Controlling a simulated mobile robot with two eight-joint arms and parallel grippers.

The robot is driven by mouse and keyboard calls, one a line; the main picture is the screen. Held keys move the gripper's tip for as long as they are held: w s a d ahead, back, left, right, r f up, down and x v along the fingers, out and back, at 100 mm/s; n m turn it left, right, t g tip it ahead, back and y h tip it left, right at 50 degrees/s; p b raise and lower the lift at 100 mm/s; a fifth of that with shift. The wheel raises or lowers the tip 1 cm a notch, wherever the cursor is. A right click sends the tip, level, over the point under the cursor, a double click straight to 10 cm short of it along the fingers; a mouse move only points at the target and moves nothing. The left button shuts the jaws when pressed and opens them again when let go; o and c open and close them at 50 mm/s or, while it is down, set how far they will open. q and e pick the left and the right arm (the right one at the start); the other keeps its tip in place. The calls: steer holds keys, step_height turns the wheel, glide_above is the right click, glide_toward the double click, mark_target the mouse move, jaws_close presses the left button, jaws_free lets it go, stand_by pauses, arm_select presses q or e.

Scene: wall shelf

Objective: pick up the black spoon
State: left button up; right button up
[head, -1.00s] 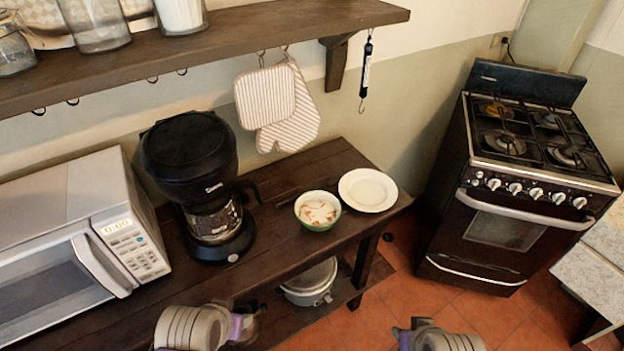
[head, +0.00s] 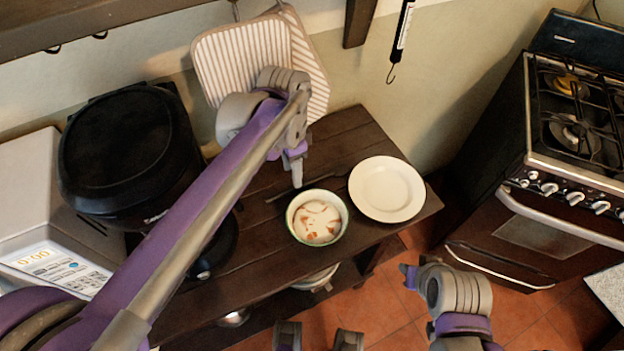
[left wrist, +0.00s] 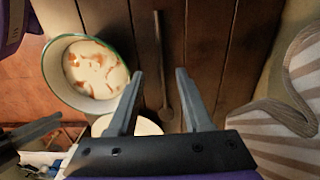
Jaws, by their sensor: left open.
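The black spoon (left wrist: 158,50) lies on the dark wooden table beside the bowl. In the left wrist view its long handle runs up the picture, and its lower end lies between my open fingers. In the head view the spoon (head: 335,171) is thin and dark against the wood, partly hidden by my left gripper (head: 296,172). My left gripper (left wrist: 159,74) is open and empty, pointing down above the spoon. My right gripper (head: 408,275) is low beside the table at the right; its jaws do not show clearly.
A green-rimmed bowl (head: 317,218) with patterned contents stands next to the spoon, and a white plate (head: 387,189) to its right. A stove (head: 545,215) stands right.

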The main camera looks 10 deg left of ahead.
mark_target(310, 183)
arm_select(q)
steer(key=f, duration=0.6)
steer(key=shift+w+f, duration=0.2)
steer(key=shift+f, duration=0.1)
jaws_close()
